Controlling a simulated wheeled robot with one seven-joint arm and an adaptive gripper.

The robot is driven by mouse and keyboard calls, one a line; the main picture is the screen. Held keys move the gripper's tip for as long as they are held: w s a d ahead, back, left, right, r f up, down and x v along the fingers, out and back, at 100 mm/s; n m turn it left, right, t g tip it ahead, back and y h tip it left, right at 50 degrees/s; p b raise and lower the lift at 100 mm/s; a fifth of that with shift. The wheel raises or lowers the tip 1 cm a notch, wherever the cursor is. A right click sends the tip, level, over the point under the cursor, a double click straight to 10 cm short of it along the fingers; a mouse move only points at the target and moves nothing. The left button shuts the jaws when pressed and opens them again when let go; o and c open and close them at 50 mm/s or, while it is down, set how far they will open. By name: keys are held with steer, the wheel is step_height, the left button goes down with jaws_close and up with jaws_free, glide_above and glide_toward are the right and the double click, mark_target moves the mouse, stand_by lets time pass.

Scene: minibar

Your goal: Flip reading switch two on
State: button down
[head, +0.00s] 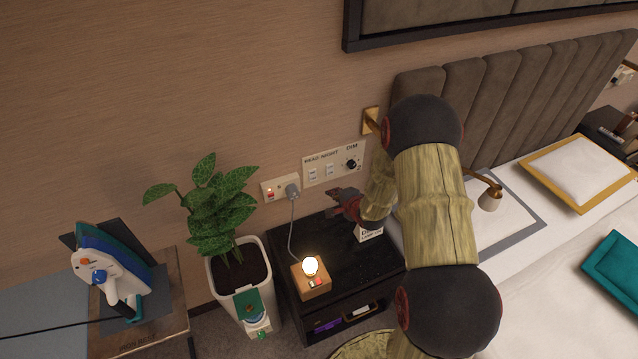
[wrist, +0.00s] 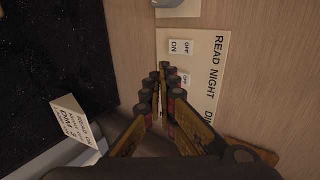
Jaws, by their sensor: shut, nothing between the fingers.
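A pale switch panel (head: 333,164) is on the wall above the nightstand, lettered READ, NIGHT and DIM. It has two white rockers and a dark dial. The READ rocker (head: 312,174) is left of the NIGHT rocker (head: 329,169). In the wrist view the panel looks turned sideways; the READ rocker (wrist: 181,47) shows OFF and ON marks, and the NIGHT rocker (wrist: 184,79) is partly covered by my fingers. I cannot tell which way either is tipped. My gripper (head: 337,197) is shut and empty, just below and in front of the panel; its fingertips (wrist: 165,70) show close to the rockers.
A socket with a plug (head: 281,188) is left of the panel. The black nightstand (head: 330,245) holds a lit lamp (head: 311,270) and a lettered card (head: 369,232). A potted plant (head: 220,215) stands left. The bed (head: 560,270) is right. A second wall panel (head: 622,75) is far right.

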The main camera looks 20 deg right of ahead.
stand_by(0.4)
steer(key=b, duration=0.3)
glide_toward(313, 175)
steer(key=w+d+f, duration=0.1)
steer(key=w+f, duration=0.3)
steer(key=f, duration=0.2)
steer(key=shift+w+d+f, duration=0.15)
steer(key=shift+w+f, duration=0.15)
steer(key=shift+f, duration=0.1)
steer(key=shift+w+f+p, duration=0.25)
steer(key=shift+w+p, duration=0.05)
steer(key=shift+w, duration=0.15)
steer(key=shift+r, duration=0.1)
